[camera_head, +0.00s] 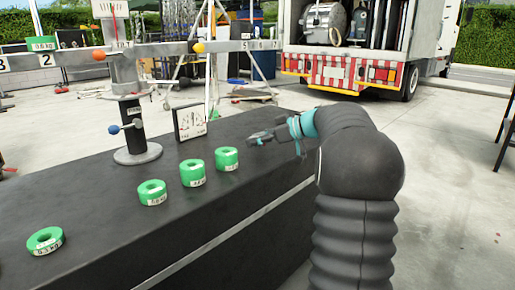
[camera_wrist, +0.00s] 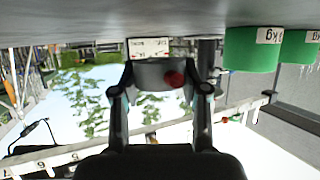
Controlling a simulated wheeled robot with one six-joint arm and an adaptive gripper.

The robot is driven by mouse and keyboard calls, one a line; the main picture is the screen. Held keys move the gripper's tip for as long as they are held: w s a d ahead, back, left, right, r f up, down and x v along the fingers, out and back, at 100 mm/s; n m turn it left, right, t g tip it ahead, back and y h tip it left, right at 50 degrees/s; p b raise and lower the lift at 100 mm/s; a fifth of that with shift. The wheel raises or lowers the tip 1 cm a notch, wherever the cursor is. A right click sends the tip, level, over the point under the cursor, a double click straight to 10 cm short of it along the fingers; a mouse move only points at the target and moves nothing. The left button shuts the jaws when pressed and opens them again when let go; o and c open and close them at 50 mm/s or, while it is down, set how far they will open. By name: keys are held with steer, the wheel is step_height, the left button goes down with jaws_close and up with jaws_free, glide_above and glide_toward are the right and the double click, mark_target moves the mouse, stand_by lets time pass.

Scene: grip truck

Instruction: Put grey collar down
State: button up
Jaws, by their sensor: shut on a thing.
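The grey collar (camera_wrist: 150,73) with a red knob is between the two fingers of my gripper (camera_wrist: 160,80) in the wrist view, which looks upside down. My gripper (camera_head: 262,136) is shut on the collar, one finger on each side. In the head view they are near the back right edge of the black table (camera_head: 110,215), right of the green weights. The collar is small there, and whether it touches the tabletop I cannot tell.
Several green ring weights (camera_head: 192,172) lie on the table. Behind stands a grey balance post (camera_head: 137,155) with a numbered beam (camera_head: 160,50) carrying another green weight (camera_head: 41,43). A small framed card (camera_head: 190,122) stands left of my gripper.

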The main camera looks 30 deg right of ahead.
mark_target(257, 153)
steer(key=shift+f, duration=1.35)
steer(key=shift+f, duration=0.1)
steer(key=o, duration=1)
